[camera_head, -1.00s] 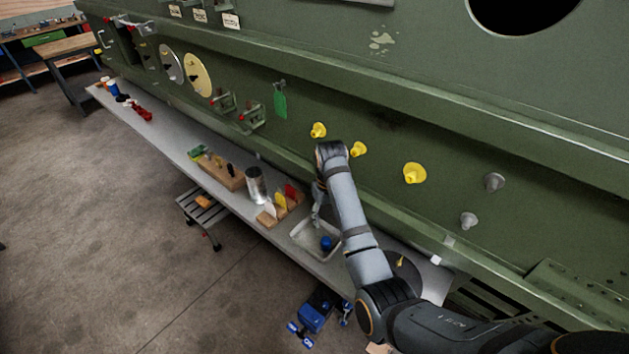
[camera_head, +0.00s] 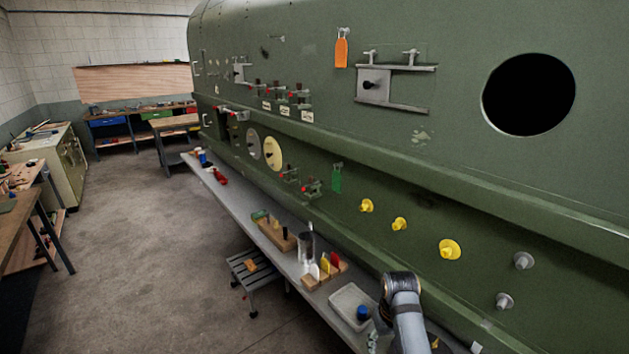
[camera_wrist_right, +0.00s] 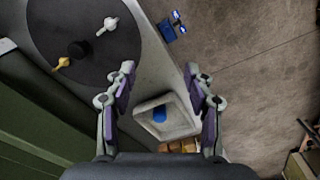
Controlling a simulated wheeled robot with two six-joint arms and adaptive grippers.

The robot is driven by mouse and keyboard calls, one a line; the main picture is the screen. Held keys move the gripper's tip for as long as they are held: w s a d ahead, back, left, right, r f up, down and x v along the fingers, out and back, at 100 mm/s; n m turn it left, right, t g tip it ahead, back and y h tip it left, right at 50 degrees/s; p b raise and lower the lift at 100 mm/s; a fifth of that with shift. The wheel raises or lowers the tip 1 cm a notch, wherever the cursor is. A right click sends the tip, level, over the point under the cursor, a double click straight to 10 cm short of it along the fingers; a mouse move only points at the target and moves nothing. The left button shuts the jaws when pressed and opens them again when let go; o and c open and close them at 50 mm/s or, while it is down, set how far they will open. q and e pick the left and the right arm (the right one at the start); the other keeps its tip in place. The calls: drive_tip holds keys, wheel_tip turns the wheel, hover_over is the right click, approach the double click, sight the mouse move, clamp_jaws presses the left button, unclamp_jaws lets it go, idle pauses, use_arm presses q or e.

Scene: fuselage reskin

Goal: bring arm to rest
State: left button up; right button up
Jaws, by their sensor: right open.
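My right arm comes in at the bottom right of the head view, reaching over the bench beside the green fuselage (camera_head: 400,160). My right gripper (camera_head: 374,341) is partly hidden by its own wrist and cut by the lower picture edge. In the right wrist view the right gripper (camera_wrist_right: 158,74) has its two fingers spread wide, with nothing between the pads. Below the fingers lies a pale tray (camera_wrist_right: 182,124) holding a blue item (camera_wrist_right: 160,114); the gripper looks apart from it. My left gripper is in no view.
The narrow grey bench (camera_head: 226,190) runs along the fuselage. It carries the tray (camera_head: 341,300), a metal can (camera_head: 306,246) and wooden holders. Yellow plugs (camera_head: 450,250) and grey plugs (camera_head: 523,260) stick out of the skin. A step stool (camera_head: 252,272) stands on otherwise open floor.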

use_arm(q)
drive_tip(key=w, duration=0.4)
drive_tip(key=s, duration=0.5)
use_arm(e)
drive_tip(key=s+d+t+h, duration=0.1)
drive_tip(key=s+d+t, duration=0.15)
drive_tip(key=s, duration=0.85)
drive_tip(key=s+d+t, duration=0.1)
drive_tip(key=s+d, duration=0.3)
drive_tip(key=s, duration=0.7)
wheel_tip(320, 180, down, 34)
drive_tip(key=s+d+g+b, duration=0.2)
drive_tip(key=b, duration=0.6)
use_arm(q)
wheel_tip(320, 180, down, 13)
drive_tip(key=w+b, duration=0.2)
drive_tip(key=b, duration=0.3)
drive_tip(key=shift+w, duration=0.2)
use_arm(e)
drive_tip(key=s+d+f+m, duration=0.1)
drive_tip(key=s+f, duration=1.7)
drive_tip(key=f, duration=0.3)
drive_tip(key=shift+s+d+f+g, duration=0.25)
drive_tip(key=shift+d+f+g, duration=0.05)
drive_tip(key=shift+f+g, duration=0.15)
